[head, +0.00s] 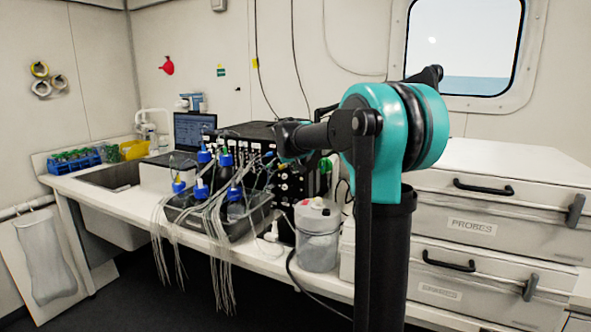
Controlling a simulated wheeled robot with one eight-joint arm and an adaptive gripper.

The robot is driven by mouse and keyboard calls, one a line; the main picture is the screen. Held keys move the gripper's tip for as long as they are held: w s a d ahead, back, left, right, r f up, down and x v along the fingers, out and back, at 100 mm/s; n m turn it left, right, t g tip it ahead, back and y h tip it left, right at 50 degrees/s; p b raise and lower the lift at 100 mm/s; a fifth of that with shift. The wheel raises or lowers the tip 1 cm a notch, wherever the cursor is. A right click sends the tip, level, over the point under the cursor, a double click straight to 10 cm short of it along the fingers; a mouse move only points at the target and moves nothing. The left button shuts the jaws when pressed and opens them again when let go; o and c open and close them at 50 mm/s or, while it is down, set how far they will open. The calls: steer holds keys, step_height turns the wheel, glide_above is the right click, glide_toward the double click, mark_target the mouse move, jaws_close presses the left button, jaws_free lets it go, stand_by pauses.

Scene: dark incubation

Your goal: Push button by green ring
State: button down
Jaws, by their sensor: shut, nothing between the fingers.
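My gripper (289,140) is the dark end of my arm, shut and empty, in the middle of the head view. It overlaps the upper right of a black instrument (248,131) on the bench; whether it touches the instrument cannot be told. A small green part (325,165) shows just below my arm at the instrument's right side. It may be the green ring, but its shape is unclear and no button can be made out there. The instrument's front panel (287,185) carries several small light knobs or ports, partly hidden by tubing.
Blue-capped bottles (226,160) with many thin tubes stand in a dark tray (190,216) before the instrument. A laptop (194,130) and sink (112,177) are left. White drawers (480,215) fill the right side.

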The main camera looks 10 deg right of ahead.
steer(key=shift+w, duration=0.15)
stand_by(0.5)
steer(key=shift+w+d, duration=0.25)
steer(key=shift+s+a, duration=0.1)
steer(key=shift+s, duration=0.05)
steer(key=shift+s+a, duration=0.15)
steer(key=shift+s, duration=0.1)
stand_by(0.5)
steer(key=s+a, duration=0.2)
steer(key=s, duration=0.1)
steer(key=s+a, duration=0.1)
steer(key=shift+s+a, duration=0.25)
steer(key=shift+s, duration=0.15)
